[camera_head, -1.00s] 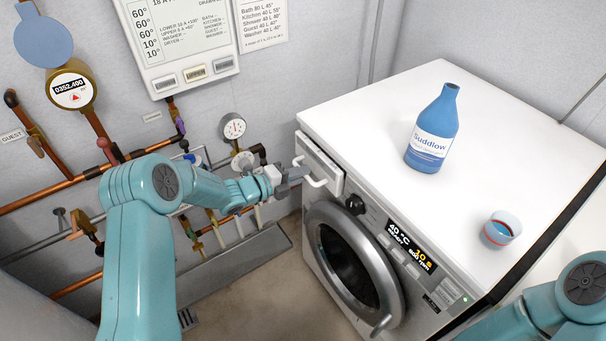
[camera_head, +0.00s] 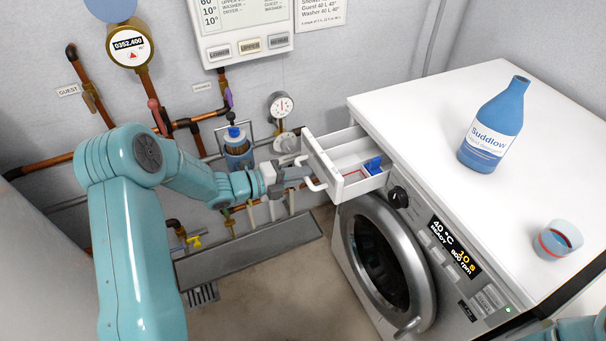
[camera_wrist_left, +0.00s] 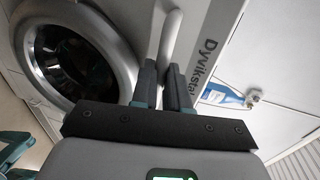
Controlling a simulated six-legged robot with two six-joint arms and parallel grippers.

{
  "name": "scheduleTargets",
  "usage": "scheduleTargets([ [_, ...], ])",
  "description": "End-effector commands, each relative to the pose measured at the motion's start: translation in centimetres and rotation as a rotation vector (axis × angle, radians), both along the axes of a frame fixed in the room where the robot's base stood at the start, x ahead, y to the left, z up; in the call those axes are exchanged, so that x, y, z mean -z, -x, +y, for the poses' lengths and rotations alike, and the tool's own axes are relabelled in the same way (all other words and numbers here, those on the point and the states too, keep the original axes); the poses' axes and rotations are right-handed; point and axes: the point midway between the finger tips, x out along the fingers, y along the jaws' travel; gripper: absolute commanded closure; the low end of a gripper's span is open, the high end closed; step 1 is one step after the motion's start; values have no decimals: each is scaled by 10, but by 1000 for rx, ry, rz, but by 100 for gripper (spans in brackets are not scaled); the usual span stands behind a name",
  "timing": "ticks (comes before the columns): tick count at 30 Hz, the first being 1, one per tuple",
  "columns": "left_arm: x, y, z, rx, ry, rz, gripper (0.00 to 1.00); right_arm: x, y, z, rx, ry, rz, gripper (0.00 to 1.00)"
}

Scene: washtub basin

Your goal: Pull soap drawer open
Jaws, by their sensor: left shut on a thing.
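The soap drawer (camera_head: 345,160) sticks out of the washer's upper left front in the head view. It is white, with compartments inside and a blue insert (camera_head: 373,165) on the right. My left gripper (camera_head: 302,180) is shut on the drawer's white handle (camera_head: 316,185). In the left wrist view the fingers (camera_wrist_left: 163,88) close around the pale handle (camera_wrist_left: 168,40). The white washing machine (camera_head: 430,110) has a round dark door (camera_head: 385,255) below the drawer. My right gripper is not in view; only a bit of my right arm shows at the lower right.
Pipes, gauges and a meter (camera_head: 130,43) line the wall behind my left arm. The floor in front of the washer is clear.

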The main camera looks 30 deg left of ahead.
Motion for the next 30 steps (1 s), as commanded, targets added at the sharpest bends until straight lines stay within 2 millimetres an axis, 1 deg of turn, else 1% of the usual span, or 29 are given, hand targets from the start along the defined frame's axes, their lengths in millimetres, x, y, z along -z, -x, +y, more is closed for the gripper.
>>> scheduleTargets([
  [1, -1, -1, 2, -6, 0, -2, 100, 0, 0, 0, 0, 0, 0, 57],
  [2, -1, -1, 2, -6, 0, -2, 82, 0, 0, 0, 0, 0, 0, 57],
  [3, -1, -1, 2, -6, 0, -2, 69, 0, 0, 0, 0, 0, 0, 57],
  [4, -1, -1, 2, -6, 0, -2, 61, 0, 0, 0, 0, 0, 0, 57],
  [13, 0, 1, 2, -3, 0, 0, 61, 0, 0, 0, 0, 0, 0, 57],
  [17, -3, 10, 10, -6, 0, -1, 61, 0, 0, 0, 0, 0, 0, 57],
  [20, -7, 25, 22, -8, -1, 0, 61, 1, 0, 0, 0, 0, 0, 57],
  [27, -21, 75, 62, -10, -3, -1, 61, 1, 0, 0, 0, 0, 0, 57],
  [30, -26, 94, 76, -8, -1, 0, 61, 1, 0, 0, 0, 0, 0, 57],
])
